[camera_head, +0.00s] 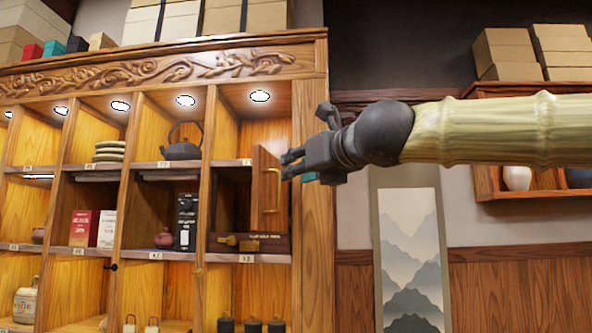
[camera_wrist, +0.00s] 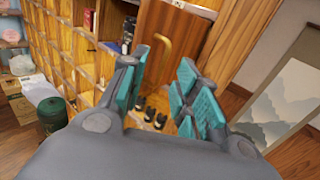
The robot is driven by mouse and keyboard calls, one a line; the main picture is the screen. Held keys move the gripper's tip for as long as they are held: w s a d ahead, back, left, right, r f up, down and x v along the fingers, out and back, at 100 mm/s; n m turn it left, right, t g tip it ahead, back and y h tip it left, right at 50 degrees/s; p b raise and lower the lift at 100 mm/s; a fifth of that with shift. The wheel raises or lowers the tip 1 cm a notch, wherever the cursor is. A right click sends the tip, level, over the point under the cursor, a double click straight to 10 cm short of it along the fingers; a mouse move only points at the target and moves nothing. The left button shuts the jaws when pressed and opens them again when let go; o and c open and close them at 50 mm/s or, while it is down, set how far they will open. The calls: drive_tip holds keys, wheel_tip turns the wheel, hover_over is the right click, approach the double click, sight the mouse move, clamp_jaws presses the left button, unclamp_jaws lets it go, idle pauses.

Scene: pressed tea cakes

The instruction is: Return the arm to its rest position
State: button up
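My gripper (camera_head: 293,164) is at the end of my arm, which reaches in from the right in the head view. It is in front of the right side of the wooden cabinet (camera_head: 315,200), near a small open cabinet door (camera_head: 262,205) with a brass handle (camera_head: 271,190). In the wrist view my gripper (camera_wrist: 158,92) has its teal-padded fingers spread apart with nothing between them. The door handle (camera_wrist: 161,60) shows beyond the fingers, and I see no contact with it.
The cabinet holds a dark teapot (camera_head: 182,148), stacked green discs (camera_head: 110,151), boxes (camera_head: 107,228) and dark canisters (camera_head: 253,325). A landscape scroll (camera_head: 410,260) hangs to the right below my arm. A wall shelf (camera_head: 490,184) with vases is close behind my arm.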

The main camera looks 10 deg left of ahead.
idle(0.5)
